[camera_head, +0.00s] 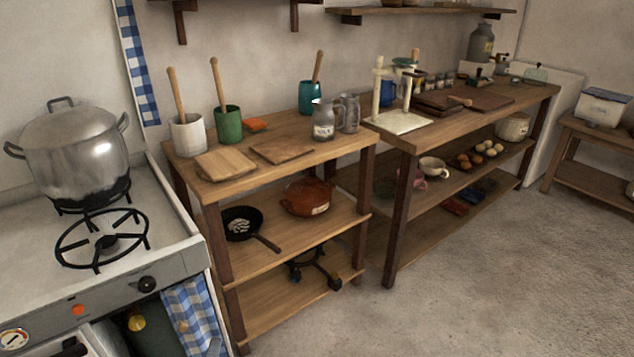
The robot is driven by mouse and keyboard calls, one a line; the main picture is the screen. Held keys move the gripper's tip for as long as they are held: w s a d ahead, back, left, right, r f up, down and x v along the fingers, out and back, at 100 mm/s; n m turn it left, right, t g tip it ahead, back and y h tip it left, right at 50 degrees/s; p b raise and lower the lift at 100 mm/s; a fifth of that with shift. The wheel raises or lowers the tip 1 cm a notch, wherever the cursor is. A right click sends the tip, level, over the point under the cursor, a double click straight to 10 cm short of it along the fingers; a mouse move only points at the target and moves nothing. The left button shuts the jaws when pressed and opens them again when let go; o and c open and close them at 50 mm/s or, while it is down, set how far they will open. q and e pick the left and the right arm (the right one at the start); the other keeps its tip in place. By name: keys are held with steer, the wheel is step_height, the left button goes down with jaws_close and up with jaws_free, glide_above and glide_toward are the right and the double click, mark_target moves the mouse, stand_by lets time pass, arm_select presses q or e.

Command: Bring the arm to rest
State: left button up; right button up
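Neither of my grippers and no part of my arms shows in the head view. The task names no object other than the arm. Whether either gripper is open or shut, or holds anything, cannot be seen.
A stove (180,231) with a large metal pot (72,150) stands at the left. A wooden shelf table (235,180) holds boards, crocks and jugs. A longer workbench (455,127) runs back to the right. The concrete floor (480,290) at the front right is clear.

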arm_select(q)
steer(key=s+d+f+m+g+h, duration=0.45)
steer(key=s+d+m+g, duration=0.35)
steer(key=m, duration=0.4)
steer(key=s+a+m+g+y, duration=0.35)
steer(key=s+m+g, duration=0.2)
steer(key=s, duration=1.15)
arm_select(e)
steer(key=w+a+r+v, duration=0.1)
steer(key=w+v, duration=0.1)
steer(key=v, duration=1.4)
steer(key=w+a+f+t+p, duration=0.1)
steer(key=w+f+p, duration=0.35)
steer(key=f, duration=1.05)
arm_select(q)
step_height(320, 180, down, 28)
steer(key=w+d+t+h+p, duration=0.1)
steer(key=w+d+t+p, duration=0.1)
steer(key=shift+d+r+m, duration=0.2)
steer(key=shift+d+m, duration=0.05)
steer(key=shift+m, duration=0.1)
arm_select(e)
step_height(320, 180, down, 13)
steer(key=s+a+t, duration=0.1)
steer(key=s, duration=0.1)
steer(key=shift+s+y, duration=0.2)
steer(key=shift+y, duration=0.2)
steer(key=shift+a+r, duration=0.2)
